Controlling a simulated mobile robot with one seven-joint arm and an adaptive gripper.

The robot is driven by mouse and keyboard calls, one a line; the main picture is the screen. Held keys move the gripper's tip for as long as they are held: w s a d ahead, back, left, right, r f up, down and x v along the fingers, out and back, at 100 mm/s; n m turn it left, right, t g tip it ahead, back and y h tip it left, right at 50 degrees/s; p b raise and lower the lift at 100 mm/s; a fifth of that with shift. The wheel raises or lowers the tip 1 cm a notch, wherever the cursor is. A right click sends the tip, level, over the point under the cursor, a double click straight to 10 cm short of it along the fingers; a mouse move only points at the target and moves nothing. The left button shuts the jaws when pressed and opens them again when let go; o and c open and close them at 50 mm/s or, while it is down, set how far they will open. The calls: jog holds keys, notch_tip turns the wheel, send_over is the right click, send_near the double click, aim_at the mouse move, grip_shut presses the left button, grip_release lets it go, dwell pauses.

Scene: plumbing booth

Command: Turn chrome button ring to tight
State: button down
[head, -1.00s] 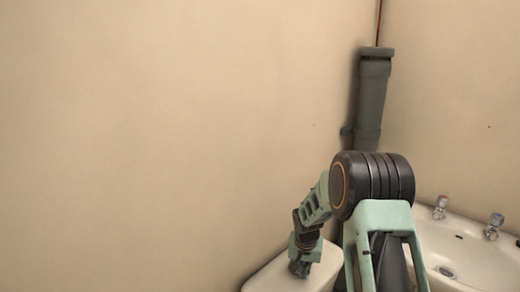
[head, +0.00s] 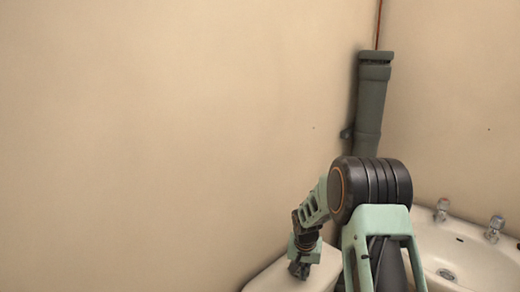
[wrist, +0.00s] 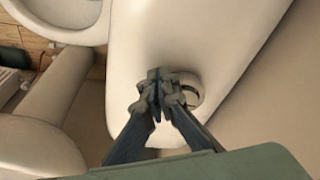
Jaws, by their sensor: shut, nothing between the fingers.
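The chrome button ring (wrist: 191,92) sits on the top of the white cistern, and in the wrist view it shows just right of my fingertips. Its left part is hidden behind my fingers. My gripper (wrist: 158,82) is shut with nothing between its fingers, and it overlaps the ring's left edge in the wrist view. I cannot tell whether it touches the ring. In the head view my gripper (head: 299,268) is low over the cistern lid (head: 270,280), and the ring is hidden there.
A white basin (head: 465,265) with two taps stands to the right. A dark grey pipe (head: 371,100) rises in the wall corner behind my arm. The wall at left is bare.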

jog(key=shift+w, duration=0.15)
jog(key=shift+a+b, duration=0.3)
jog(key=shift+w+a+b, duration=0.1)
jog(key=shift+a+b, duration=0.5)
jog(key=shift+a, duration=0.2)
jog(key=shift+w+a+b, duration=0.1)
jog(key=shift+a+b, duration=0.05)
jog(key=shift+b, duration=0.15)
jog(key=shift+w+a, duration=0.1)
jog(key=shift+a, duration=0.1)
jog(key=shift+w+a+r+b, duration=0.1)
jog(key=shift+w+b, duration=0.1)
jog(key=shift+b, duration=0.1)
jog(key=shift+s+a, duration=0.15)
